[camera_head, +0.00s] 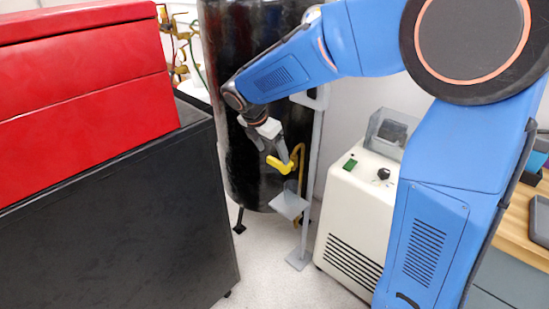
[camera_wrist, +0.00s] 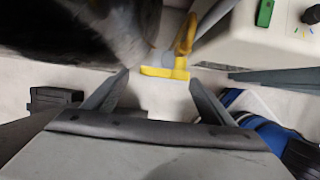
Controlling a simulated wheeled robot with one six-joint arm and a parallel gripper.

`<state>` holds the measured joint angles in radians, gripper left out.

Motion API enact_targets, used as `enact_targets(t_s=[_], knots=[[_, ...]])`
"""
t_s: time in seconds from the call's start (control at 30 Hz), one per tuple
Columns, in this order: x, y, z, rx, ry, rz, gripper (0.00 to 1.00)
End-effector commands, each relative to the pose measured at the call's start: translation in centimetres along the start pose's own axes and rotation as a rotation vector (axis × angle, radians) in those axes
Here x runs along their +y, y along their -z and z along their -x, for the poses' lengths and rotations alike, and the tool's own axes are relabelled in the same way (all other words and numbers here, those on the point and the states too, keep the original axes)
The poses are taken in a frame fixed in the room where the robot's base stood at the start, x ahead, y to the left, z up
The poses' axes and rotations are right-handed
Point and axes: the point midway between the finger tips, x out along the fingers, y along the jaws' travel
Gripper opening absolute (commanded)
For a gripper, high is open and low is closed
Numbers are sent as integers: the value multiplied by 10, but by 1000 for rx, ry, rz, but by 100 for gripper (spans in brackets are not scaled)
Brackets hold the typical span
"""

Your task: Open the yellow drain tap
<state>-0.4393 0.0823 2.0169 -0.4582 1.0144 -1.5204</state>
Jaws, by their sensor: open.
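The yellow drain tap (camera_head: 283,164) sticks out from the lower part of a black tank (camera_head: 231,137). A yellow bent pipe or hose (camera_head: 301,170) runs down beside it. My gripper (camera_head: 270,152) is right at the tap in the head view, pointing down toward it. In the wrist view the tap's yellow handle (camera_wrist: 165,73) lies just beyond and between the tips of my open gripper (camera_wrist: 158,78). Nothing is held between the fingers. I cannot tell whether a finger touches the handle.
A grey stand with a small plate (camera_head: 289,204) is just below the tap. A cream machine (camera_head: 354,224) stands to the right. A black cabinet with a red chest (camera_head: 85,75) on top fills the left. Some pale floor (camera_head: 262,262) is clear in front.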

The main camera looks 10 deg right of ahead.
Motion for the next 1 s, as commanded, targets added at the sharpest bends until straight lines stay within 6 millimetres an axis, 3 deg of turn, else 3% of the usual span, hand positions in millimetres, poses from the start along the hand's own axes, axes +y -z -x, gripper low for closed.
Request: enact_targets(t_s=[0.1, 0.3, 0.67, 0.77, 0.93, 1.0], knots=[[-1, 0, -19, 0, 4, 1, 77], [0, 0, -36, 0, 1, -1, 77], [0, 0, -41, 0, 0, 0, 77], [0, 0, -40, 0, 0, 0, 58], [0, 0, -40, 0, 0, 0, 18], [0, 0, -40, 0, 2, 1, 18]])
